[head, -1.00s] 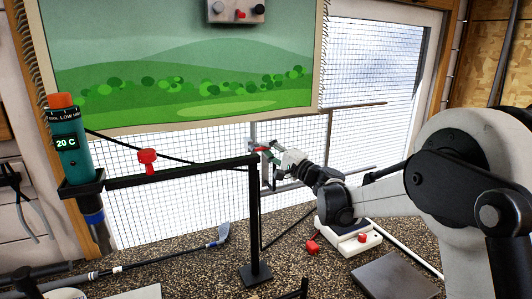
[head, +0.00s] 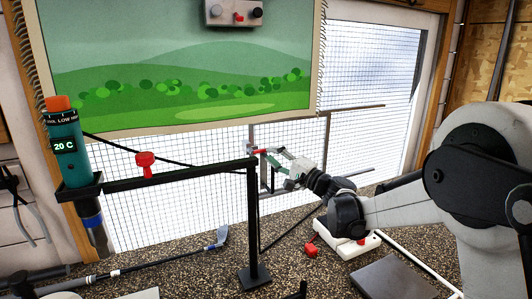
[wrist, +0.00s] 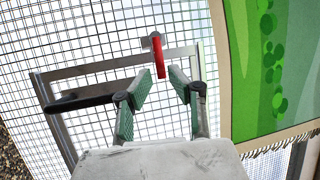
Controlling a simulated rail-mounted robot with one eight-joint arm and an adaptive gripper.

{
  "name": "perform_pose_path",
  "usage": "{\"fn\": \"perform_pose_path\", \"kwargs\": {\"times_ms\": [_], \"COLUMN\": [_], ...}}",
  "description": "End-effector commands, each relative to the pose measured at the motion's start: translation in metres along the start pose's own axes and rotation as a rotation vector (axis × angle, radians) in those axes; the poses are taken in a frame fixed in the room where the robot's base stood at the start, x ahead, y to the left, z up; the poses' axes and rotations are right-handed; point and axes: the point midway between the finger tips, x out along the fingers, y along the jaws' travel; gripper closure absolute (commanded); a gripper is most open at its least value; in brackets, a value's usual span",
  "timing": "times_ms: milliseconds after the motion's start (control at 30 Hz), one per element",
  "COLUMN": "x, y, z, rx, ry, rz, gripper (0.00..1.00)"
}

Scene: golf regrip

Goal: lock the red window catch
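The red window catch (wrist: 158,57) is a short red lever at a pale pivot on the grey metal window frame (wrist: 92,70). In the head view the red catch (head: 261,151) is small, at the window just right of the black stand's top. My gripper (wrist: 159,77) has green-padded fingers spread apart with nothing between them. The red lever shows just beyond the fingertips, in line with the gap; I cannot tell whether they touch. In the head view my gripper (head: 272,157) points left toward the catch. Whether the catch is locked cannot be told.
A black stand (head: 254,215) with a long bar rises left of my gripper. A black handle (wrist: 80,103) sits on the frame near the left finger. A landscape picture (head: 175,70) hangs above.

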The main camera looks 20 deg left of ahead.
Motion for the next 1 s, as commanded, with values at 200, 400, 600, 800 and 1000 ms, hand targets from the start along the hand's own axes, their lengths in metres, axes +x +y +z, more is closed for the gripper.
{"fn": "perform_pose_path", "kwargs": {"times_ms": [200,400,600,800,1000], "x": [-0.046,-0.072,-0.082,-0.082,-0.086], "y": [0.0,0.0,0.0,0.0,-0.003], "z": [-0.001,-0.001,0.0,0.0,0.002], "rx": [0.0,0.001,0.001,0.001,-0.012], "ry": [0.003,0.002,0.0,0.0,0.0], "rz": [0.0,0.0,0.0,0.0,0.018], "gripper": [0.82,0.82,0.82,0.82,0.82]}}
